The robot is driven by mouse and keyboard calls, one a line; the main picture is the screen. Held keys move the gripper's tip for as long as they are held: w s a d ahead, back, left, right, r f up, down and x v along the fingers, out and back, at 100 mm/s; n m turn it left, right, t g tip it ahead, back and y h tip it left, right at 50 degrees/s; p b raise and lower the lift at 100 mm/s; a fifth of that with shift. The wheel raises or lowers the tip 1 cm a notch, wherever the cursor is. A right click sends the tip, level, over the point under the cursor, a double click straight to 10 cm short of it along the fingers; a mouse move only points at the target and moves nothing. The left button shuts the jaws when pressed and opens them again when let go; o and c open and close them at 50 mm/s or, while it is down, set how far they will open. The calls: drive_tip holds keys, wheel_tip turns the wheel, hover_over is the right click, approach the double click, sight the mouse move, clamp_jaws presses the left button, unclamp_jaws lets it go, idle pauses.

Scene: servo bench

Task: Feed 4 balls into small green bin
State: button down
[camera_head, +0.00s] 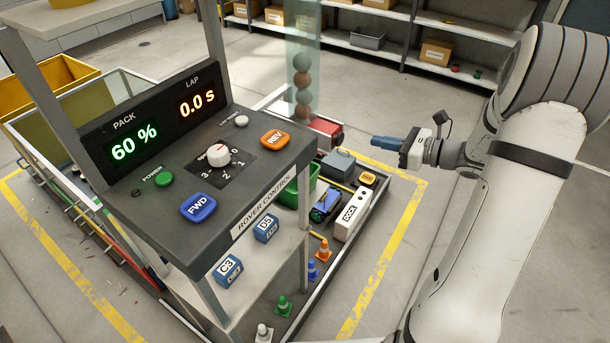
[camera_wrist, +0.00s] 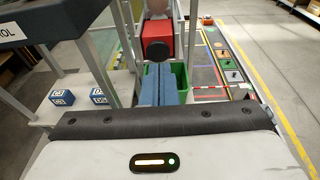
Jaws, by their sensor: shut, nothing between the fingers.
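Several brown and grey-green balls (camera_head: 302,79) are stacked in a clear upright tube (camera_head: 316,45) behind the control console. A red block (camera_head: 326,130) with a dark end sits at the tube's foot; in the wrist view this red block (camera_wrist: 158,30) is straight ahead of my fingers, its round black face towards me. A green bin (camera_head: 291,196) is partly hidden by the console; the green bin (camera_wrist: 181,78) also shows behind my fingers in the wrist view. I cannot see inside it. My gripper (camera_head: 378,141), with blue fingers (camera_wrist: 158,84), is shut and empty, right of the red block and apart from it.
The console (camera_head: 130,199) carries a blue FWD button (camera_head: 199,207), an orange REV button (camera_head: 274,139), a green power button (camera_head: 164,180) and a dial (camera_head: 217,154). Displays read 60 % and 0.0 s. Blue cubes (camera_head: 266,229) stand on its lower shelf. Small cones (camera_head: 323,250) line the tray edge.

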drive_tip(key=shift+r, duration=0.1)
drive_tip(key=s+d+r+g+h+p, duration=0.2)
drive_tip(key=s+r+h+p, duration=0.1)
drive_tip(key=p, duration=1.1)
drive_tip(key=shift+s+d+r+m+g+h, duration=0.3)
drive_tip(key=shift+r+m+g+h, duration=0.1)
drive_tip(key=shift+r+h, duration=0.6)
drive_tip(key=shift+f, duration=0.2)
approach(342, 141)
drive_tip(key=d+f+x, duration=0.1)
drive_tip(key=x, duration=0.5)
drive_tip(key=shift+w+a+r+p, duration=0.2)
drive_tip(key=shift+a+p, duration=0.1)
drive_tip(key=shift+a, duration=0.25)
